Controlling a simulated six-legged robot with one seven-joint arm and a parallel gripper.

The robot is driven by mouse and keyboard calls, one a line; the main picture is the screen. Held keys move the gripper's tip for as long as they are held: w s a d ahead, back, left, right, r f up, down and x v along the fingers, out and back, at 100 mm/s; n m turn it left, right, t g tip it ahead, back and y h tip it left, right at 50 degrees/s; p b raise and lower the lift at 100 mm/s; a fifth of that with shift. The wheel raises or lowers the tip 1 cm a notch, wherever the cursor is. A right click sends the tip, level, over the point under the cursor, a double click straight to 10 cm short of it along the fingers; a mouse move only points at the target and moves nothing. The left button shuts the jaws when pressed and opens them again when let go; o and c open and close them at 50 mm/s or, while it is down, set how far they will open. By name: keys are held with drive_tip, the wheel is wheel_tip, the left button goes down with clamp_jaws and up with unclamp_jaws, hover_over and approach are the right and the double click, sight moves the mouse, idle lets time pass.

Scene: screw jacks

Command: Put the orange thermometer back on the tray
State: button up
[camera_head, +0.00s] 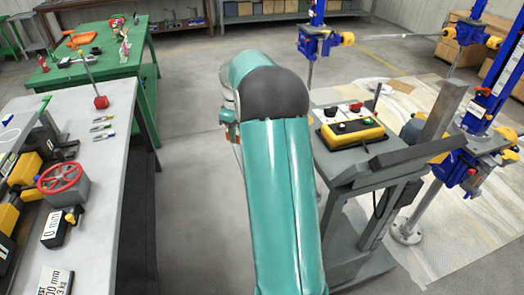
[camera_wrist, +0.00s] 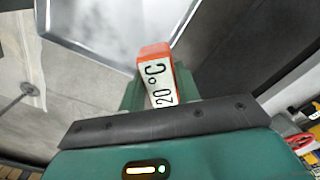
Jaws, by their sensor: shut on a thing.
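The orange thermometer (camera_wrist: 155,75) shows in the wrist view, with a white face reading 20°C. My gripper (camera_wrist: 158,90) is shut on it, and the thermometer's orange end sticks out past the green fingers. In the head view my teal arm hides most of the gripper and I cannot make out the thermometer.
A grey bench (camera_head: 112,155) with a red handwheel (camera_head: 61,178) stands at left. A grey stand (camera_head: 345,165) with a yellow control box (camera_head: 352,132) is at right, near blue screw jacks (camera_head: 318,42). A pale, metal-edged surface (camera_wrist: 115,22) lies beyond the thermometer. Floor between bench and stand is clear.

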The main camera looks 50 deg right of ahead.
drive_tip(key=s+d+r, duration=0.3)
drive_tip(key=s+d, duration=0.2)
drive_tip(key=d, duration=0.3)
drive_tip(key=shift+n, duration=0.3)
drive_tip(key=f, duration=0.9)
drive_tip(key=shift+w+a, duration=0.15)
drive_tip(key=shift+a, duration=0.15)
drive_tip(key=shift+f, duration=0.15)
drive_tip(key=o, duration=1.2)
drive_tip(key=shift+c, duration=0.2)
wheel_tip(320, 180, up, 12)
